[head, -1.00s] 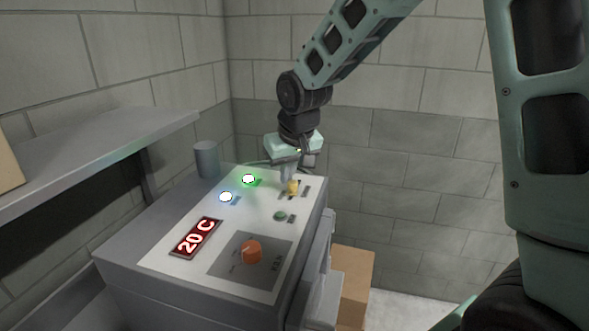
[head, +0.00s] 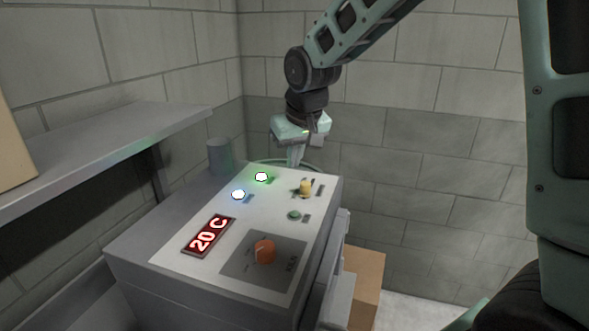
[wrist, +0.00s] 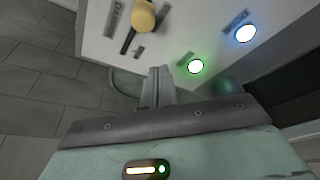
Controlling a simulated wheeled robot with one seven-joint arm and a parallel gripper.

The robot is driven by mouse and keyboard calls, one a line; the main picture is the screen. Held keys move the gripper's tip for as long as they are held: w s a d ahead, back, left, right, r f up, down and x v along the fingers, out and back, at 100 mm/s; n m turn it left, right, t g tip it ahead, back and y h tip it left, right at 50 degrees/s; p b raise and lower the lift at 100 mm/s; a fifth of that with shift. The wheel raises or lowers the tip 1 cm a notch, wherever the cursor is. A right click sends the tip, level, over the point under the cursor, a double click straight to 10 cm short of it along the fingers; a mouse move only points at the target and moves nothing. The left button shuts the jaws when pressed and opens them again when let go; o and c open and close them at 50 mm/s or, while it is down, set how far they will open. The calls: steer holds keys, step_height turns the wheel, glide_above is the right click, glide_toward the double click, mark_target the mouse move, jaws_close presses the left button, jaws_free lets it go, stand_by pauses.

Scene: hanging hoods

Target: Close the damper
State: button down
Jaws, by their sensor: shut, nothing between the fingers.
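A grey box has a white control panel (head: 180,262) on its top. A yellow knob (head: 306,187) sits on a dark slot near the panel's far right corner; it also shows at the top of the wrist view (wrist: 144,16), at one end of the slot. My gripper (head: 296,163) is shut and empty, pointing down just behind the knob near the panel's far edge. In the wrist view its fingers (wrist: 160,72) are together, apart from the knob.
The panel also has a lit green lamp (head: 261,177), a lit white-blue lamp (head: 238,195), a small green button (head: 294,215), an orange dial (head: 264,251) and a red "20 C" display (head: 208,235). A grey shelf (head: 110,150) stands left. A cardboard box (head: 366,285) is at right.

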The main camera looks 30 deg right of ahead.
steer(key=b+v, duration=0.1)
steer(key=v, duration=0.6)
steer(key=shift+b, duration=0.3)
steer(key=shift+s, duration=0.1)
